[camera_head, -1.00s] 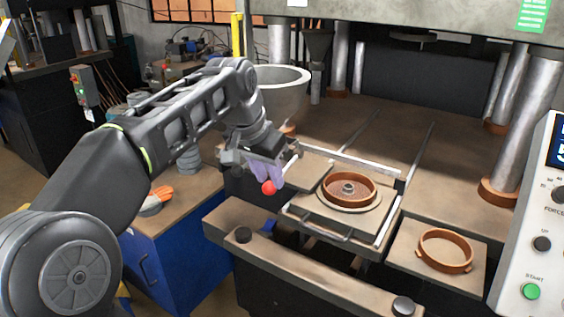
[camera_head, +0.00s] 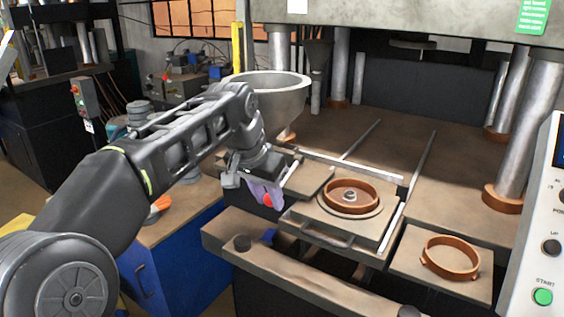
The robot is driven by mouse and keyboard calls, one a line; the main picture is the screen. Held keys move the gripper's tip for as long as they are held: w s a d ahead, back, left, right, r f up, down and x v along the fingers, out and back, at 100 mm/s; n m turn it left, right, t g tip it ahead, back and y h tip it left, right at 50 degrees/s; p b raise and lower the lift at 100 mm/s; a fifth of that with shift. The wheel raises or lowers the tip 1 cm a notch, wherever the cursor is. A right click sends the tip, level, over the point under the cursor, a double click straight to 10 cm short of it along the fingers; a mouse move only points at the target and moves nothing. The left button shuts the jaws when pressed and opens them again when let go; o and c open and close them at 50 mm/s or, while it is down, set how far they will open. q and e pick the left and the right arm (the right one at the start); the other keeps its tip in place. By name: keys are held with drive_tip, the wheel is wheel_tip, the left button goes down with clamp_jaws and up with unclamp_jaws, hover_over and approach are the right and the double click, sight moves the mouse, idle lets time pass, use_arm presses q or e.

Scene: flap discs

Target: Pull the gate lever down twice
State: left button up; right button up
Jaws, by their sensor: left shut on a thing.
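My left gripper (camera_head: 264,190) is in the middle of the head view, below the grey hopper bowl (camera_head: 272,98). It is shut on the gate lever, whose red ball knob (camera_head: 268,199) shows at the purple fingertips. The rest of the lever is hidden behind the gripper. To its right, a brown ring mould (camera_head: 351,194) with a small metal hub sits on a square plate (camera_head: 313,220). My right gripper is not in view.
A second brown ring (camera_head: 451,257) lies on a plate at the right. The control panel (camera_head: 543,215) with a green start button stands at the right edge. Silver press columns (camera_head: 517,125) rise behind. A blue cabinet (camera_head: 170,255) stands at the lower left.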

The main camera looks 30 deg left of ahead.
use_arm(q)
drive_tip(key=shift+r, duration=0.1)
wheel_tip(320, 180, up, 8)
drive_tip(key=p, duration=0.7)
drive_tip(key=shift+w, duration=0.15)
wheel_tip(320, 180, up, 4)
drive_tip(key=p, duration=0.3)
drive_tip(key=shift+r, duration=0.25)
idle(0.3)
